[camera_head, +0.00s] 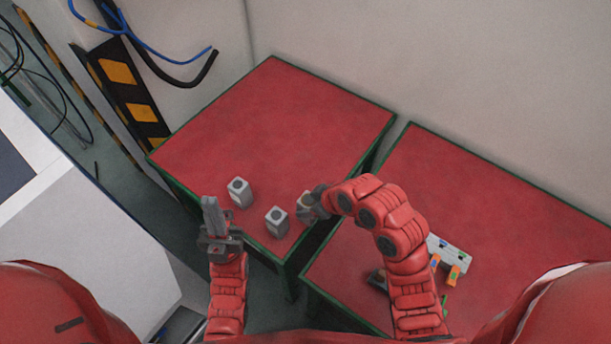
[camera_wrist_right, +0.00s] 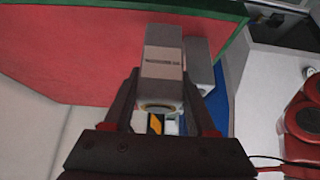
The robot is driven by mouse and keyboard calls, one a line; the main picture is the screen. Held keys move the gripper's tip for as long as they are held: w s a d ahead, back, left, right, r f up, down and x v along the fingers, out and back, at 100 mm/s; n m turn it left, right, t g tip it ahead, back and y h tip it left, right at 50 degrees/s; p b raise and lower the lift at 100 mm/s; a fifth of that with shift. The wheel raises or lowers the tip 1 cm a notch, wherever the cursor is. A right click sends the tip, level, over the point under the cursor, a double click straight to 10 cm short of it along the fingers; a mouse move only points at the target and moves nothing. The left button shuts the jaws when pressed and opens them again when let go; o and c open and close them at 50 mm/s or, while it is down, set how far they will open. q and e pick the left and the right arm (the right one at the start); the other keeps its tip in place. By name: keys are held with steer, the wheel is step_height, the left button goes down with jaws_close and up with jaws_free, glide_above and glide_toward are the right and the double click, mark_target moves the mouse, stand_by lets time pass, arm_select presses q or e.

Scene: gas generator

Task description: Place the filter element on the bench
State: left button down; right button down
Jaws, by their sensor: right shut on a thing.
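My right gripper (camera_head: 306,205) reaches in over the right front edge of the left bench (camera_head: 290,115). It is shut on a grey block-shaped filter element (camera_wrist_right: 162,62), one finger on each side, with a small printed label on its face. In the head view the gripper largely hides this element; I cannot tell if it touches the bench. Two similar grey elements stand upright on the bench, one at the left (camera_head: 241,194) and one nearer the held one (camera_head: 277,222). My left gripper (camera_head: 210,208) is beside the bench's front left edge, its fingers together, with nothing visible in them.
A second red bench (camera_head: 500,210) stands to the right across a narrow gap, with a light grey part with orange pieces (camera_head: 449,254) on it. The back of the left bench is clear. A wall stands behind. A white cabinet (camera_head: 90,240) stands at left.

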steer(key=w+f+b, duration=0.1)
steer(key=w, duration=0.3)
steer(key=w+f+b, duration=0.2)
steer(key=w, duration=0.2)
steer(key=w+a+f+b, duration=0.1)
steer(key=w+f, duration=0.1)
steer(key=w, duration=0.2)
steer(key=shift+r, duration=0.15)
steer(key=shift+f+b, duration=0.25)
steer(key=shift+b, duration=0.2)
steer(key=shift+c, duration=1)
jaws_free()
steer(key=shift+r, duration=0.1)
